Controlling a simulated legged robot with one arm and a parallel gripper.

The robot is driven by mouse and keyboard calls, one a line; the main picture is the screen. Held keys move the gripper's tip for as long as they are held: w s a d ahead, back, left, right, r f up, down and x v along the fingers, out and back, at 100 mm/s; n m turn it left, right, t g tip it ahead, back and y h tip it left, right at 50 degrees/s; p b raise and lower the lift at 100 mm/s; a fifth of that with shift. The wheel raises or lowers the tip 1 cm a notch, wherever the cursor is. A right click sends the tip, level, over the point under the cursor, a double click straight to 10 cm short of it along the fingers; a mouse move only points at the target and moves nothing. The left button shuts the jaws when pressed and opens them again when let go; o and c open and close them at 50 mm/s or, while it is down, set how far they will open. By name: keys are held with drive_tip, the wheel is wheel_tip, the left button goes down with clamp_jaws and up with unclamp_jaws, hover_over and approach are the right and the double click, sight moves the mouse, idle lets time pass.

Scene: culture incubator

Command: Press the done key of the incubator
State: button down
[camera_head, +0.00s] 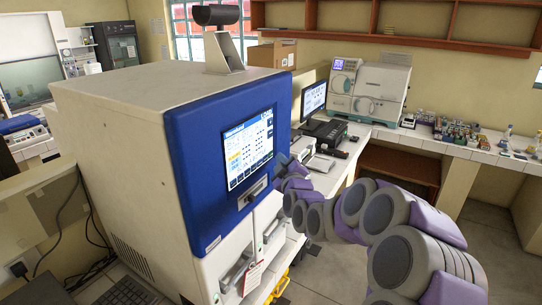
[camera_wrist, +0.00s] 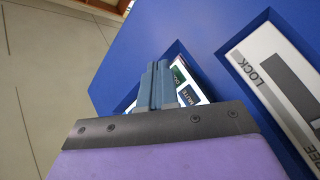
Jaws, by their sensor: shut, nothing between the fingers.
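The incubator (camera_head: 120,110) is a large grey box with a blue front panel (camera_head: 192,185) and a lit touchscreen (camera_head: 248,148). In the wrist view its blue face is close, with a small key panel set in a recess. A green key (camera_wrist: 179,73) shows beside my fingers, its label partly hidden. A key marked MUTE (camera_wrist: 188,95) lies below it. My gripper (camera_wrist: 157,68) is shut and empty, with its fingertips over the left part of the key panel, hiding some of it. I cannot tell whether they touch it. In the head view my arm reaches to the blue front from the right.
A white plate marked LOCK and FREE (camera_wrist: 262,72) sits in another recess to the right. A handle with a red-and-white tag (camera_head: 253,277) hangs low on the incubator front. A tiled bench (camera_head: 440,145) with instruments runs behind. Floor at right is open.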

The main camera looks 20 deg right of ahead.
drive_tip(key=shift+a, duration=0.1)
idle(0.7)
drive_tip(key=shift+w+a+r, duration=0.1)
drive_tip(key=shift+w+a, duration=0.15)
drive_tip(key=shift+w+a, duration=0.15)
drive_tip(key=shift+w, duration=0.1)
idle(0.9)
drive_tip(key=shift+s+d+b, duration=0.45)
drive_tip(key=shift+s+b, duration=0.15)
drive_tip(key=shift+b, duration=0.1)
drive_tip(key=s+d+b, duration=0.1)
drive_tip(key=s, duration=0.1)
drive_tip(key=s+d+b, duration=0.2)
idle(0.5)
